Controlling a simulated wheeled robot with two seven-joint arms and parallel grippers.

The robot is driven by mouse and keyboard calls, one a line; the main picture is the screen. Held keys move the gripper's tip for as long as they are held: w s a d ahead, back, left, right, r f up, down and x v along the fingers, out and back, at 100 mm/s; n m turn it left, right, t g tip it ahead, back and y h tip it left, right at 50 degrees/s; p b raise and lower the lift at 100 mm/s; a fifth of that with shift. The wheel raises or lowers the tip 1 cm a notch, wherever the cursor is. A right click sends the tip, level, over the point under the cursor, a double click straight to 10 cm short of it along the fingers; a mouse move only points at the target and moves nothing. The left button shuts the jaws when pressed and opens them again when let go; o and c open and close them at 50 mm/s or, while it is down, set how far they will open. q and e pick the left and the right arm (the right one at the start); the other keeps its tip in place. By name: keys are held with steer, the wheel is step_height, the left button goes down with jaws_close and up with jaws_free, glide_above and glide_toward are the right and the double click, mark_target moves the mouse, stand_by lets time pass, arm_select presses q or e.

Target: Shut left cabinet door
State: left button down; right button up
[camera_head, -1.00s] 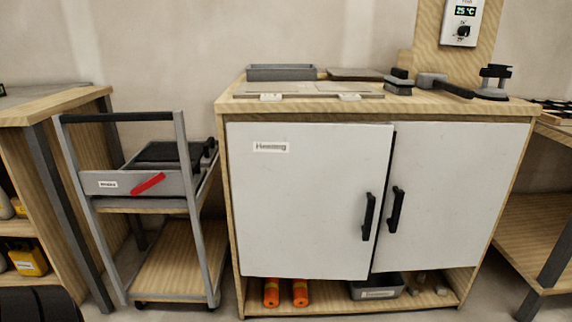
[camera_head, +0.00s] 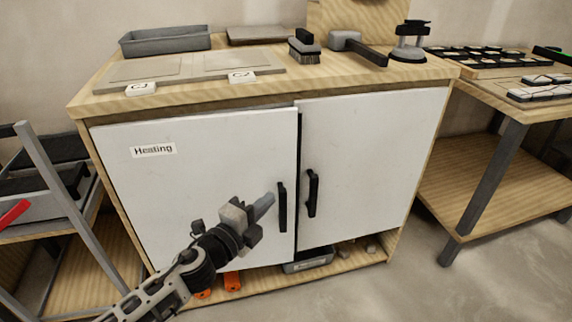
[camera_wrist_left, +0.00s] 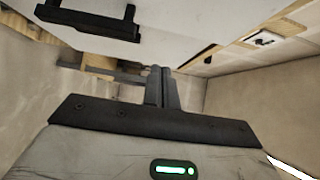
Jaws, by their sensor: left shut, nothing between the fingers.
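The left cabinet door (camera_head: 195,185) is a white panel with a "Heating" label and a black handle (camera_head: 282,207) near its right edge. It appears slightly ajar, standing a little proud of the right door (camera_head: 370,165), with a dark gap between them. My left gripper (camera_head: 266,204) is shut and empty, in front of the left door just left of its handle. Contact with the door cannot be told. In the left wrist view its fingers (camera_wrist_left: 162,86) are together, and a white panel with a black handle (camera_wrist_left: 88,22) shows above. My right gripper is not in view.
The wooden cabinet top (camera_head: 180,98) carries a grey tray (camera_head: 165,41), a brush (camera_head: 304,47) and a mallet (camera_head: 357,47). A metal-framed cart (camera_head: 52,172) stands at the left. A workbench (camera_head: 500,100) stands at the right, with clear floor before it.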

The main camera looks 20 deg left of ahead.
arm_select(q)
steer(key=x, duration=0.3)
steer(key=a+x, duration=0.1)
steer(key=x, duration=0.2)
steer(key=a+b+x, duration=0.1)
steer(key=x, duration=0.3)
steer(key=shift+w+f, duration=0.1)
steer(key=shift+w, duration=0.3)
steer(key=shift+w+a, duration=0.25)
steer(key=shift+w, duration=0.25)
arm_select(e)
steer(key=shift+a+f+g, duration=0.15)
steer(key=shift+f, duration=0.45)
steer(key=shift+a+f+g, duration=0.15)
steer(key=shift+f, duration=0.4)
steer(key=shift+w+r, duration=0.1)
